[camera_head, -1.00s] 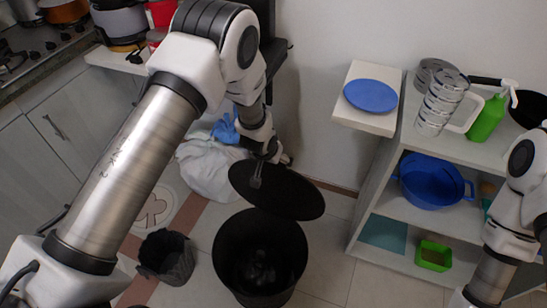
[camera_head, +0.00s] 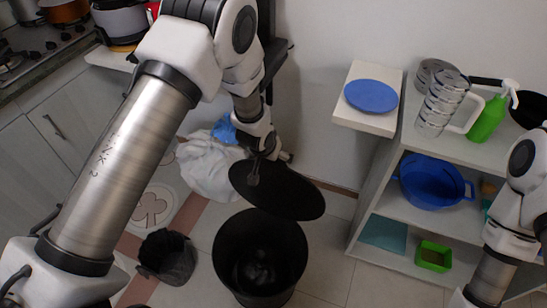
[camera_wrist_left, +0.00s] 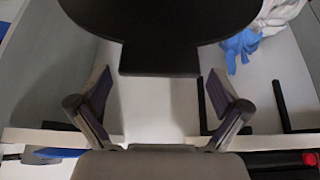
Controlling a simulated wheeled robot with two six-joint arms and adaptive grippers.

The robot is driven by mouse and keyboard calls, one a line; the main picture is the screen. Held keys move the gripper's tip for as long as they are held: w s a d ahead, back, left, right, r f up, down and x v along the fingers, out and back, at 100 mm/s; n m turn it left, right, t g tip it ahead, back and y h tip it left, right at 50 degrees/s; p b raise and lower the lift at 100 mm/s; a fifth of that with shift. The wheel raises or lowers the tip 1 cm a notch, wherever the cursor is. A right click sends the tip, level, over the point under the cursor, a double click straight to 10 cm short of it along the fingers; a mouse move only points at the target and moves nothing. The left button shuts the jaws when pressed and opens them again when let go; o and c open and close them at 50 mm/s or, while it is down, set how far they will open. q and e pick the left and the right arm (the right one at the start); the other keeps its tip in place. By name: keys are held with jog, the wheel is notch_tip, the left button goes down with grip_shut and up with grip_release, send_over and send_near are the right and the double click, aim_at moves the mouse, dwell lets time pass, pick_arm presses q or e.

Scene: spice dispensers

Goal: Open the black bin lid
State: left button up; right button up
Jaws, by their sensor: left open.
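The black bin (camera_head: 259,282) stands on the tiled floor, and its dark inside shows from above. Its round black lid (camera_head: 288,193) is raised and tilted up at the bin's back edge. My left gripper (camera_head: 256,172) is at the upper left edge of the lid; in the head view I cannot tell whether it touches. In the left wrist view, the gripper (camera_wrist_left: 163,92) has its two fingers wide apart with nothing between them. The lid (camera_wrist_left: 165,22) and its square tab lie just beyond the fingertips. My right arm shows at the right edge, but its gripper is out of view.
A small dark basket (camera_head: 166,258) stands left of the bin. A white bag (camera_head: 208,168) with a blue cloth (camera_head: 224,130) lies behind it. A shelf unit (camera_head: 355,205) stands to the right, holding a blue pot (camera_head: 432,185). Floor between bin and shelf is clear.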

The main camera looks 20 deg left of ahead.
pick_arm(q)
jog(key=v, duration=0.9)
jog(key=s+a+f+n+g, duration=0.15)
jog(key=s+f+g, duration=0.25)
jog(key=s+f, duration=1.05)
jog(key=s+a+f, duration=0.1)
jog(key=s+f, duration=0.1)
jog(key=s, duration=0.6)
jog(key=s+a+f+g, duration=0.1)
jog(key=s+f, duration=0.1)
jog(key=s, duration=0.6)
jog(key=shift+s+a+f+m+g, duration=0.25)
jog(key=shift+a+f+m+g, duration=0.05)
jog(key=shift+f+m, duration=0.1)
